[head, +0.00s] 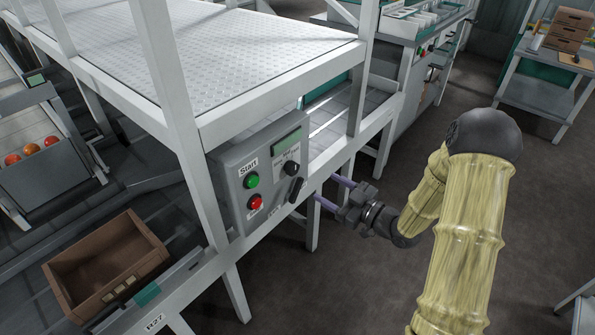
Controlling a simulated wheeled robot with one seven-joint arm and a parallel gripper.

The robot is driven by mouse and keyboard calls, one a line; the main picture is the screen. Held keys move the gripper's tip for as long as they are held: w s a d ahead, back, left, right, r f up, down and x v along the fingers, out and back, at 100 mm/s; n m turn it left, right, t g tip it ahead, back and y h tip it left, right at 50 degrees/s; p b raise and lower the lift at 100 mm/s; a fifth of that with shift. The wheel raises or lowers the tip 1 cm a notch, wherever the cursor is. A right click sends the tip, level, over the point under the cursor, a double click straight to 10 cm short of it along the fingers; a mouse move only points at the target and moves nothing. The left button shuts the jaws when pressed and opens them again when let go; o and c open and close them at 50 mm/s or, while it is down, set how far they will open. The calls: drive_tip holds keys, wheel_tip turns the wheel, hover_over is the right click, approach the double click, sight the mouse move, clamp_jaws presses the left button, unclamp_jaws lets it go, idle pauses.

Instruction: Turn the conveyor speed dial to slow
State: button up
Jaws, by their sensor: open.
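A grey control box (240,185) is fixed to the white frame. A black round dial (291,168) sits on its right half, below a small display (286,142). A second black knob, longer and handle-like (296,190), sits just under it. Small labels stand by both, too small to read, so I cannot tell which is the speed dial or where it points. My gripper (323,188) is open, its two purple fingers pointing left at the box's right side. They look apart from the knobs, though the depth gap is unclear. Nothing shows between the fingers.
A green button (251,181) labelled Start and a red button (255,202) are on the box's left half. A white platform (215,60) stands above. A brown crate (75,288) is at lower left. Open floor (370,280) lies below my arm.

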sight(295, 169)
drive_tip(key=x, duration=1.1)
drive_tip(key=shift+w+a, duration=0.2)
drive_tip(key=shift+a, duration=0.05)
drive_tip(key=c, duration=1)
